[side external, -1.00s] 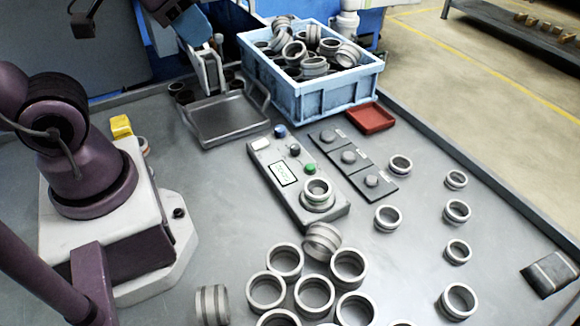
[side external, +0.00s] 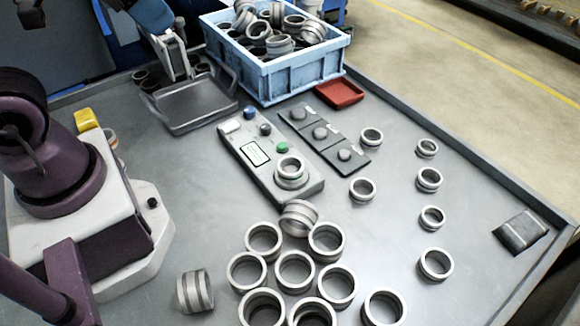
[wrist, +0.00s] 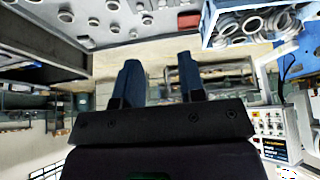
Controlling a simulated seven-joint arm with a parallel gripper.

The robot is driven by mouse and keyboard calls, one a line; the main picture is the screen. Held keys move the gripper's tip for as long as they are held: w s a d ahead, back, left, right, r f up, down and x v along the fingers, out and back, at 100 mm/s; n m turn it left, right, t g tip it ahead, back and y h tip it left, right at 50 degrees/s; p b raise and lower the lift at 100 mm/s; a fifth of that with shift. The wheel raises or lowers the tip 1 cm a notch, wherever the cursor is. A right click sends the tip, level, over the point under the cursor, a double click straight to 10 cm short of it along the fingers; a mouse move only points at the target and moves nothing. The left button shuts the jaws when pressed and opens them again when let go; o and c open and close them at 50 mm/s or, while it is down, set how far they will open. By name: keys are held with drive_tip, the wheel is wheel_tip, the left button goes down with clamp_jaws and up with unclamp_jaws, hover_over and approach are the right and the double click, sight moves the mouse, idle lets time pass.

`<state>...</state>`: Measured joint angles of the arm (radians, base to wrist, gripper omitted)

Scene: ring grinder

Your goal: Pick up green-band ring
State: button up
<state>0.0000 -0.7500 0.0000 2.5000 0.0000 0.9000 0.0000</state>
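Many grey metal rings lie on the bench in the side view. They include a cluster at the front (side external: 294,273), a tilted ring against the cluster (side external: 299,217) and a spaced row at the right (side external: 435,263). One ring (side external: 290,168) sits on the round seat of the control box. I cannot make out for sure which ring has a green band. My gripper (wrist: 160,82) shows two blue fingers apart with nothing between them in the wrist view.
A blue crate (side external: 285,82) full of rings stands at the back. Near it are a grey metal tray (side external: 193,104) and a red tray (side external: 339,93). The control box (side external: 257,151) has a green button. A dark block (side external: 520,231) lies by the right edge.

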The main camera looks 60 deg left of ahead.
drive_tip(key=o, duration=0.8)
drive_tip(key=m+g, duration=0.6)
drive_tip(key=m, duration=1.5)
hover_over(290, 169)
wheel_tip(290, 169, down, 17)
wheel_tip(290, 169, down, 7)
drive_tip(key=shift+s+f, duration=0.1)
drive_tip(key=shift+s, duration=0.05)
drive_tip(key=shift+w+f, duration=0.2)
drive_tip(key=shift+f, duration=2.7)
